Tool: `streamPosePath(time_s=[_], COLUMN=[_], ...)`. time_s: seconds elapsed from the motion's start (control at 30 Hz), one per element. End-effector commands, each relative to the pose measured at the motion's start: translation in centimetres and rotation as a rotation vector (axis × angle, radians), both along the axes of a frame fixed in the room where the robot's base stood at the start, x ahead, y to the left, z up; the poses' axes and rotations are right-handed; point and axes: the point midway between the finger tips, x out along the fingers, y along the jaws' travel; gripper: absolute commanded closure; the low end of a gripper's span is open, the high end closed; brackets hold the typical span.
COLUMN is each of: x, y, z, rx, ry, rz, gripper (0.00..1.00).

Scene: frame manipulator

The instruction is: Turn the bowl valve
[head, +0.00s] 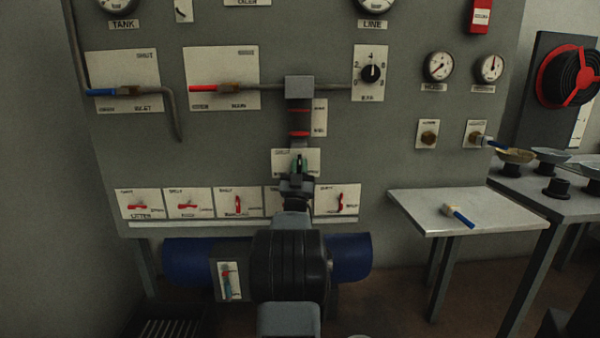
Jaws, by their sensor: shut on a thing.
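My gripper (298,172) reaches up in front of the grey panel (230,145), at a small white label plate (281,157) below the vertical pipe. The handle appears roughly upright. The plate's print is too blurred to read, so I cannot confirm that this is the bowl valve.
Red-handled valves line the panel's lower edge, including one at the left (138,206) and one at the right (340,203); my arm partly hides one between them. A small table (420,204) with a blue-handled brush (458,215) stands right. A blue cylinder (190,262) lies below.

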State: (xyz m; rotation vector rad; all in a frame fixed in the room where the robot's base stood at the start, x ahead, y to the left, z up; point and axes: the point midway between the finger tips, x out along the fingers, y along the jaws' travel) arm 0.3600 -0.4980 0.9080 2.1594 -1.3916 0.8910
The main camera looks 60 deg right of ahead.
Motion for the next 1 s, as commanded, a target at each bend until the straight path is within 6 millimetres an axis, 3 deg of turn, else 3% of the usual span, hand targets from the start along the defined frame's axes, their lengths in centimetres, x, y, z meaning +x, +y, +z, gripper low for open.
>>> streamPosePath(time_s=[0.47, 0.5, 0.57, 0.87, 1.0], x=[0.1, 0.1, 0.1, -0.1, -0.5], y=[0.1, 0.1, 0.1, 0.1, 1.1], z=[0.2, 0.2, 0.2, -0.1, -1.1], rx=[-0.010, -0.010, -0.009, -0.007, -0.005], ry=[0.010, 0.010, 0.009, 0.008, 0.009], rz=[0.002, 0.003, 0.002, 0.000, 0.001], gripper=[1.00, 0.78, 0.72, 0.72, 0.72])
